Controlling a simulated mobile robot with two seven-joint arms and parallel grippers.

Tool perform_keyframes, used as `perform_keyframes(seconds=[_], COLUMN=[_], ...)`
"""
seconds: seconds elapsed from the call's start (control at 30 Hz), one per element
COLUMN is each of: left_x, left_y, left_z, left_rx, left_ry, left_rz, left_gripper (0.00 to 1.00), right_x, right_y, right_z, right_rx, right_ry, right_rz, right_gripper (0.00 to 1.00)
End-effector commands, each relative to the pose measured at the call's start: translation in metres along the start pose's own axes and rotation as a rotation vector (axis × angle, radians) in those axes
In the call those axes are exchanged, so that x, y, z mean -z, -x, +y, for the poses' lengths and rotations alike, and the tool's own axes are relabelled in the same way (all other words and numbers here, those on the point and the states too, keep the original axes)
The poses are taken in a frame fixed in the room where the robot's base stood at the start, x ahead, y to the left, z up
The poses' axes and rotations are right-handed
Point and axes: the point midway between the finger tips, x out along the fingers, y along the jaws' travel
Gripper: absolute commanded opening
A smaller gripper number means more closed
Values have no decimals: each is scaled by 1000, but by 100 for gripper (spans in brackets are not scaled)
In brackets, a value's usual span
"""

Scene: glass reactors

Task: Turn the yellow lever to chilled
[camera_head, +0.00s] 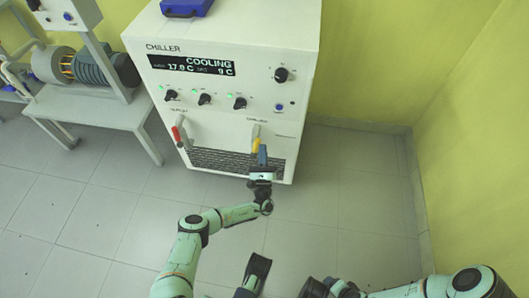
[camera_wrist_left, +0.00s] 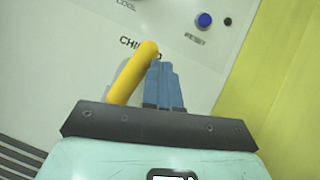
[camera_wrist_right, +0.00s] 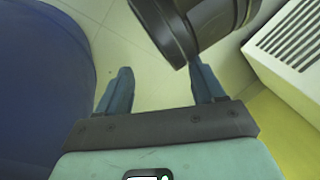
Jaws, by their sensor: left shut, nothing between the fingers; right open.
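The yellow lever (camera_head: 256,145) is on the chiller's front, below the CHILLED label, and hangs roughly straight down. In the left wrist view the yellow lever (camera_wrist_left: 131,76) slants from upper right to lower left, just left of my fingers. My left gripper (camera_head: 262,152) is shut and empty, right beside the lever on its right. It also shows in the left wrist view (camera_wrist_left: 163,68); I cannot tell whether it touches the lever. My right gripper (camera_wrist_right: 161,72) is open and empty, away from the chiller.
The white chiller (camera_head: 220,125) has a display reading COOLING, several black knobs and a red-handled lever (camera_head: 178,132) at left. A blue item (camera_head: 186,7) sits on top. A bench with a motor (camera_head: 105,68) stands at left. A yellow wall (camera_head: 440,100) is at right. Floor in front is clear.

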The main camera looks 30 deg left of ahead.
Motion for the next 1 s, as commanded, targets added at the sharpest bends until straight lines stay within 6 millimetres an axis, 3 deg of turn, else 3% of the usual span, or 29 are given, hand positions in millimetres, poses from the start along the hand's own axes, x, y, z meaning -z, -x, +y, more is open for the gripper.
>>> perform_keyframes(seconds=[0.63,0.77,1.0], left_x=[0,0,0], left_y=[7,27,82], left_z=[1,1,1], left_rx=[0,-2,-1], left_ry=[0,1,0], left_rz=[2,4,5], left_gripper=[0,0,0], right_x=[-3,-7,-16], right_y=[2,6,12], right_z=[-1,-2,-4], right_rx=[0,1,3], right_ry=[1,2,3], right_rz=[-8,-22,-47], right_gripper=[68,68,68])
